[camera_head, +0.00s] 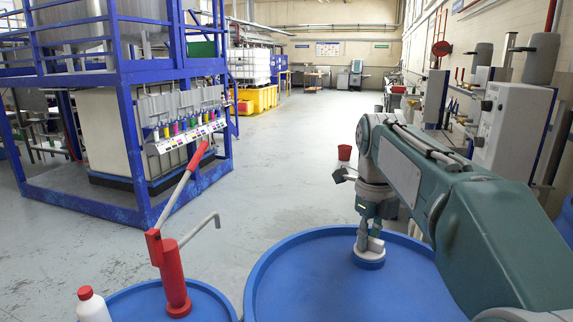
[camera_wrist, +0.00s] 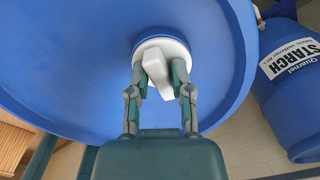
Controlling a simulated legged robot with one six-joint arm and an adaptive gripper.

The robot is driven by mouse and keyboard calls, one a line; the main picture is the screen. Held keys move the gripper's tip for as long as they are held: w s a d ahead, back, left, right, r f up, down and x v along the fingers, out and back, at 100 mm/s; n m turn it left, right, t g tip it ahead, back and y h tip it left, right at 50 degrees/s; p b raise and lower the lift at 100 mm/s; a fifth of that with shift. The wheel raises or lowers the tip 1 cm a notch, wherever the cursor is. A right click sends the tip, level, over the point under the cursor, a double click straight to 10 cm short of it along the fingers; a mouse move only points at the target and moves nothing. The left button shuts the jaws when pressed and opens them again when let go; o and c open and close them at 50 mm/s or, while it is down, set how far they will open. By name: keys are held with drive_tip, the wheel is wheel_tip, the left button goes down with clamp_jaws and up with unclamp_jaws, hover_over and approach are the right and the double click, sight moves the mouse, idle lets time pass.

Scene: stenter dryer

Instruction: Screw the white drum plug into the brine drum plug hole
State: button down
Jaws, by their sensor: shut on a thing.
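The white drum plug (camera_wrist: 156,68) has a raised grip bar and a round white flange. In the wrist view it sits at a round blue collar on the top of a large blue drum (camera_wrist: 70,60). That drum also shows in the head view (camera_head: 310,280); no label on it is visible. My gripper (camera_head: 372,237) points down over the drum top, its two fingers on either side of the plug's grip bar, shut on it. In the wrist view my gripper (camera_wrist: 157,78) hides part of the flange. The hole under the plug is hidden, so I cannot tell how deep it sits.
A red hand pump (camera_head: 172,270) with a raised lever stands on a smaller blue drum at front left, beside a white bottle (camera_head: 92,307) with a red cap. A drum labelled STARCH (camera_wrist: 290,95) stands at right in the wrist view. A red bucket (camera_head: 344,152) stands on open floor.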

drive_tip(key=shift+c, duration=2.2)
unclamp_jaws()
